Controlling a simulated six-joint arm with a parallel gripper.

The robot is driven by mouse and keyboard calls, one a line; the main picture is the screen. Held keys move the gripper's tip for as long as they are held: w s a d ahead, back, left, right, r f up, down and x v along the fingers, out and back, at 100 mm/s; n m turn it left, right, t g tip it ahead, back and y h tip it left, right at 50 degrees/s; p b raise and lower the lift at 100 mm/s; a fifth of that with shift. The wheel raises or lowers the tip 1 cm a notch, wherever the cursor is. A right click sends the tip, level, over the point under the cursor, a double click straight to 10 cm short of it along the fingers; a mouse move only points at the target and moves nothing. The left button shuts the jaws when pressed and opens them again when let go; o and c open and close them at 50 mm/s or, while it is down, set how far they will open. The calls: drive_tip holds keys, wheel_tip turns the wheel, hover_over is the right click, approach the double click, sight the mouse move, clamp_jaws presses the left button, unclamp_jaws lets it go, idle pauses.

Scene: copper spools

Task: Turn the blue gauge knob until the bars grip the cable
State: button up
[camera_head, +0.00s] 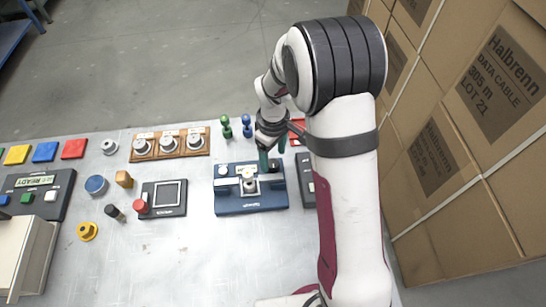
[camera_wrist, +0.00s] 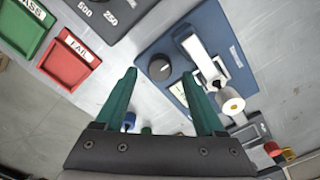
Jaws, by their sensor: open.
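The blue gauge (camera_head: 232,206) stands on the table in front of my gripper; it also shows in the wrist view (camera_wrist: 180,42). Its round black knob (camera_wrist: 159,67) is at one corner, beside the pale metal bars (camera_wrist: 200,52). A small spool with a pale end (camera_wrist: 232,105) sits at the bars; whether the bars touch any cable is too small to tell. My gripper (camera_wrist: 159,75) is open, with its green fingertips on either side of the knob in the picture. Contact with the knob cannot be told. In the head view my gripper (camera_head: 270,158) partly hides that corner.
A red FAIL tray (camera_wrist: 68,60) and a green PASS tray (camera_wrist: 24,25) lie beside the gauge. A dark dial unit (camera_wrist: 105,18) is close by. Green (camera_head: 226,127) and blue (camera_head: 246,126) pegs stand behind the gauge. Stacked cartons (camera_head: 440,150) rise at the right.

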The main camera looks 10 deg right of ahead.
sight(273, 166)
drive_tip(key=shift+f, duration=1.25)
clamp_jaws()
